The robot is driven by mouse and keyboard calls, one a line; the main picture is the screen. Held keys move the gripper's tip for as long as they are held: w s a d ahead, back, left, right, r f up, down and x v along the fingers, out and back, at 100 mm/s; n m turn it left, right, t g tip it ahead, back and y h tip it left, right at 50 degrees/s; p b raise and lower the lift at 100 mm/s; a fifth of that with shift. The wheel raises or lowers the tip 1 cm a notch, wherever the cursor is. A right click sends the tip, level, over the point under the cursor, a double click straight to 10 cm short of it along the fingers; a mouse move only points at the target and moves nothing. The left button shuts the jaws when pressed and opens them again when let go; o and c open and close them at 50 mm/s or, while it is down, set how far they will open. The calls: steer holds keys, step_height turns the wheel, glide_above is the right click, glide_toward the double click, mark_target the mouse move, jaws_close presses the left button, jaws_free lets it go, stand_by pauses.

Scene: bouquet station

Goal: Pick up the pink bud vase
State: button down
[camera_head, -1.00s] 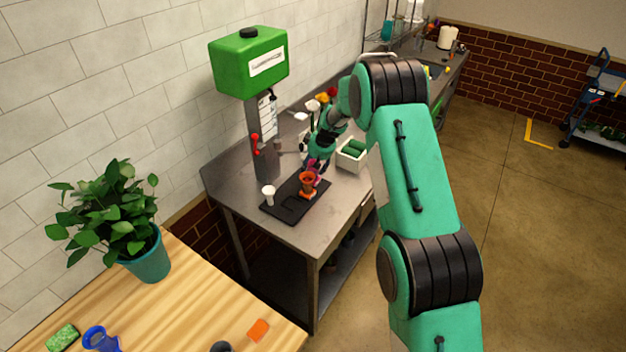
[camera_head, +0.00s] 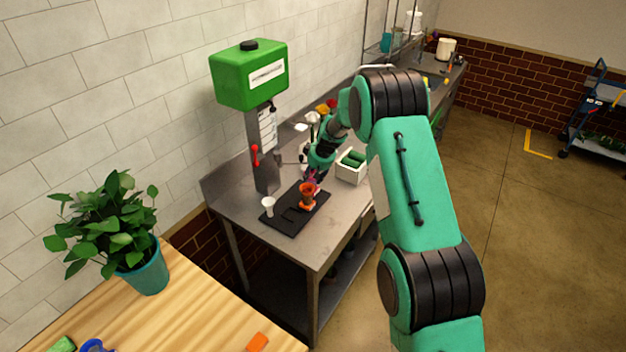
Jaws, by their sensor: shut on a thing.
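My gripper (camera_head: 313,178) reaches down over the steel table, just behind the orange vase. It is shut on the pink bud vase (camera_head: 312,174). Only a small pinkish patch of the vase shows; my gripper and the orange vase hide the rest. I cannot tell whether the vase touches the surface below. The orange vase (camera_head: 307,196) stands upright on the black mat (camera_head: 287,222), in front of my gripper.
A white cup (camera_head: 268,206) stands on the mat's left part. A white crate (camera_head: 350,174) with green blocks is right of my gripper. A green tank (camera_head: 249,76) on a post stands behind left. A potted plant (camera_head: 147,272) stands on the wooden table (camera_head: 195,322) in front.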

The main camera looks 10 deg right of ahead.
steer(key=shift+r, duration=0.55)
step_height(320, 180, up, 2)
steer(key=shift+r, duration=0.1)
steer(key=s+d, duration=0.3)
steer(key=s, duration=0.5)
steer(key=s+d+b, duration=0.1)
steer(key=s+d, duration=0.3)
steer(key=s, duration=0.4)
steer(key=shift+s+b, duration=0.3)
